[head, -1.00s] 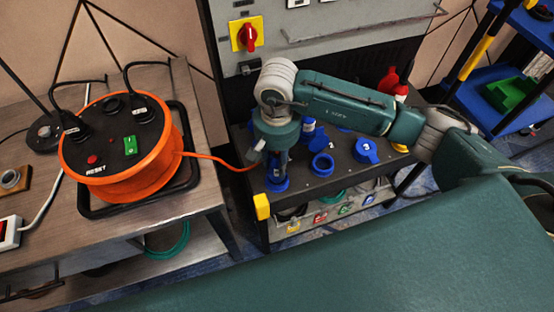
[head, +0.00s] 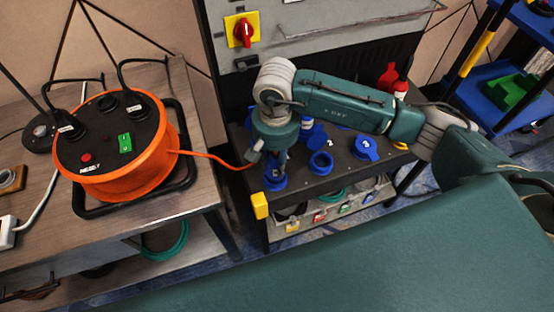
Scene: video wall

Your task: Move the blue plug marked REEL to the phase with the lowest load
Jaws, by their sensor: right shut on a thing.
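My right gripper (head: 278,160) points down over the front left of the black box top (head: 325,184). It is shut on a blue plug, largely hidden by the fingers; its marking cannot be read. The orange cable (head: 215,157) runs from the reel (head: 128,181) to this spot. Below the fingers is a blue socket (head: 275,184), and I cannot tell whether the plug is seated in it. An open blue socket (head: 321,163) stands to the right, with a lidded blue socket marked 3 (head: 367,149) beyond it. My left gripper is not in view.
The reel stands on a wooden bench (head: 190,205) at left, with black plugs in its top. A grey panel with a red-yellow switch (head: 242,30) rises behind. Another blue item (head: 313,135) is partly behind my arm. A red bottle (head: 389,77) stands at back right.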

